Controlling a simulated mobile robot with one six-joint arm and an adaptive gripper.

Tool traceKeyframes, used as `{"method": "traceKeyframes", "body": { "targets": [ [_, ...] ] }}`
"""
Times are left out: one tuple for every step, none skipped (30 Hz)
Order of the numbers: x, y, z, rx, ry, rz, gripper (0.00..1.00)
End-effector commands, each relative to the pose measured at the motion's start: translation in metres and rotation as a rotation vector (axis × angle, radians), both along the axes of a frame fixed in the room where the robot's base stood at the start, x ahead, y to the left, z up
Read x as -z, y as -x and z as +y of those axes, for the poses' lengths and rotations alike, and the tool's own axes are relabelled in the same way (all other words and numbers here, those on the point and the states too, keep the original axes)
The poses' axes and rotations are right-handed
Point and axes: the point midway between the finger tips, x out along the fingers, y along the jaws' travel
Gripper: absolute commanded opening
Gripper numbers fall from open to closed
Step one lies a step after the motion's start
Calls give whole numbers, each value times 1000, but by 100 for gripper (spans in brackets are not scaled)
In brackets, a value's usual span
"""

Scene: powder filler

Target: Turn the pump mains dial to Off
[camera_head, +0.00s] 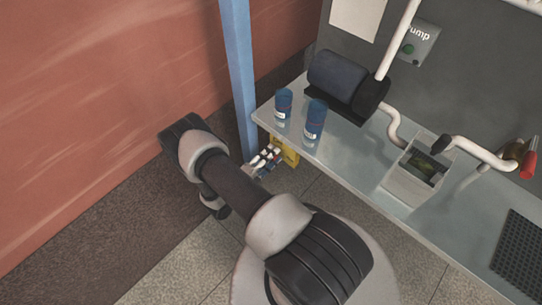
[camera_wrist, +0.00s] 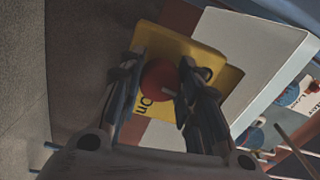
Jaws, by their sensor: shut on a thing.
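The pump mains dial is a round red knob (camera_wrist: 158,82) on a yellow plate (camera_wrist: 203,56) in the wrist view. The word "On" is printed on the plate beside the knob, and a small pale mark shows on the knob near its lower right edge. My gripper (camera_wrist: 163,76) has one finger on each side of the knob and is shut on it. The fingers cover parts of the plate, and no "Off" label can be read. In the head view the yellow plate (camera_head: 290,154) sits below the bench's left end, with my gripper (camera_head: 265,160) against it.
The grey bench (camera_head: 365,165) stands above and right of the dial. Two blue containers (camera_head: 283,104) (camera_head: 314,122) stand near its left corner. A dark motor (camera_head: 338,78) and a pump box with a green button (camera_head: 418,42) are behind. A blue post (camera_head: 239,75) rises close to my gripper.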

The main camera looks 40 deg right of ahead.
Motion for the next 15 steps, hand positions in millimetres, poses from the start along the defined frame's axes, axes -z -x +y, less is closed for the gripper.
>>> {"method": "traceKeyframes", "body": {
  "targets": [
    [0, 1, 0, 2, 1, 25, 8],
    [0, 1, 0, 2, 3, 41, 8],
    [0, 1, 0, 2, 4, 58, 8],
    [0, 1, 0, 2, 5, 71, 8],
    [0, 1, 0, 2, 6, 81, 8],
    [0, 1, 0, 2, 7, 95, 8],
    [0, 1, 0, 2, 7, 103, 8],
    [0, 1, 0, 2, 8, 110, 8],
    [0, 1, 0, 2, 9, 119, 8],
    [0, 1, 0, 2, 9, 125, 8],
    [0, 1, 0, 2, 9, 129, 8],
    [0, 1, 0, 2, 10, 134, 8],
    [0, 1, 0, 2, 10, 136, 8],
    [0, 1, 0, 2, 10, 138, 8],
    [0, 1, 0, 2, 10, 140, 8]
  ]
}}
